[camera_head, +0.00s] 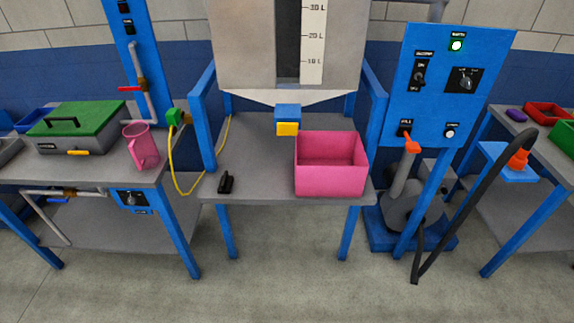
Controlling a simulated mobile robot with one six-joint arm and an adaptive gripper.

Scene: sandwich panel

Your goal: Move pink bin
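The pink bin (330,181) is an open-topped square box. It stands upright on the right part of the grey middle table (258,184), close to the table's front edge. It looks empty, though part of its floor is hidden by the front wall. My gripper does not show in the head view.
A hopper (250,45) with a blue and yellow outlet (288,122) hangs behind the bin's left side. A small black object (226,182) lies left on the table. Blue posts flank it. A pink jug (141,147) stands on the left bench. The floor in front is clear.

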